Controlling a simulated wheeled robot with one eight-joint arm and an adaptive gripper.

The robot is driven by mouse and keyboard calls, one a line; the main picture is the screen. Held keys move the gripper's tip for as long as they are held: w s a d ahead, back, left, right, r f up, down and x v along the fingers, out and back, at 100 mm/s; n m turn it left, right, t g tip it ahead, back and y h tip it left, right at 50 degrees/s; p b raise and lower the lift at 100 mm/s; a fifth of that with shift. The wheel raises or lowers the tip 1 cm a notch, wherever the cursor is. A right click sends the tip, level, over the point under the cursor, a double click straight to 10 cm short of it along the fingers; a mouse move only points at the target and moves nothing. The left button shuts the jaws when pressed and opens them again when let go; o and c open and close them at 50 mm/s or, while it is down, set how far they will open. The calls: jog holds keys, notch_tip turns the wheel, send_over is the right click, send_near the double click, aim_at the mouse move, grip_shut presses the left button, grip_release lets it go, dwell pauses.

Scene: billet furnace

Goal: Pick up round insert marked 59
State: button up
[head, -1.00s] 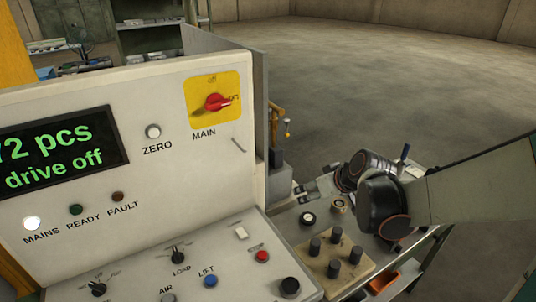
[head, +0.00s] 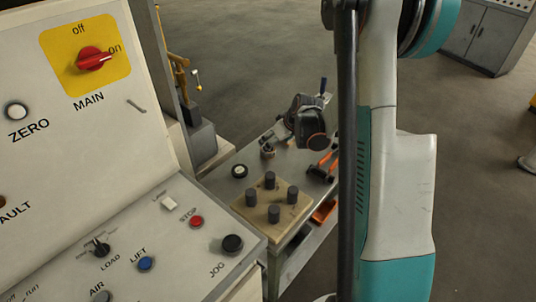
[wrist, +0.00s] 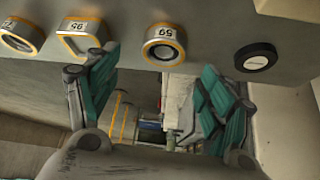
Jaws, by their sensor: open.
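The round insert marked 59 (wrist: 165,45) is a pale metal ring with an orange band and a dark hole. It stands on the grey bench top in the wrist view, its label upside down. My gripper (wrist: 160,62) is open, with a teal-padded finger on either side below the insert in the picture. Nothing is held between the fingers. In the head view a small brownish ring (head: 267,151) beside my wrist is probably this insert. The fingertips are not clear there.
A square insert (wrist: 80,37) and another insert (wrist: 22,36) stand left of it; a black puck (wrist: 256,57) stands right. In the head view, a block with black pegs (head: 271,214) and an orange-handled tool (head: 322,165) share the bench. The control panel (head: 150,240) is left.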

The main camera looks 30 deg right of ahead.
aim_at(271, 153)
jog(key=shift+s+b+x, duration=0.1)
jog(key=shift+b+x, duration=0.6)
jog(key=shift+x, duration=0.85)
jog(key=shift+s+b+x, duration=0.15)
jog(key=shift+b+x, duration=0.5)
jog(key=shift+x, duration=0.9)
jog(key=shift+a, duration=0.2)
jog(key=c, duration=1.7)
